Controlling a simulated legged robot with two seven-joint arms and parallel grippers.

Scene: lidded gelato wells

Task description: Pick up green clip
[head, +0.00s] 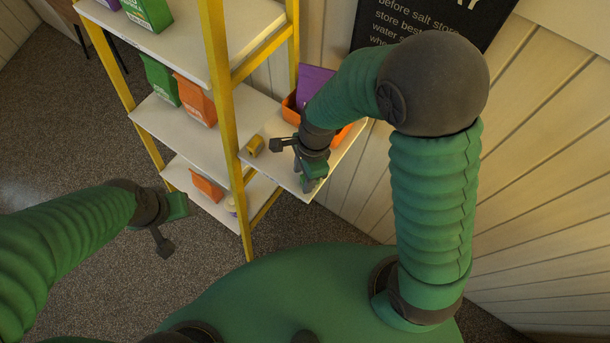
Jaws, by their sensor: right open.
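My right gripper (307,183) is open and points down over the right end of the middle shelf (278,165), close to its front edge. A green piece shows at its jaws; I cannot tell whether it is the green clip or part of the gripper, since a similar green piece shows on my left gripper. I cannot make out the green clip for certain anywhere else, and my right wrist hides part of the shelf. My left gripper (178,212) hangs over the floor, left of and in front of the rack; its jaws are not clear.
The rack has yellow posts (222,85). A small yellow roll (255,145) lies on the middle shelf left of my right gripper. An orange bin (290,108) with a purple packet (314,82) stands behind it. Green (161,80) and orange (195,100) bags stand further left.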

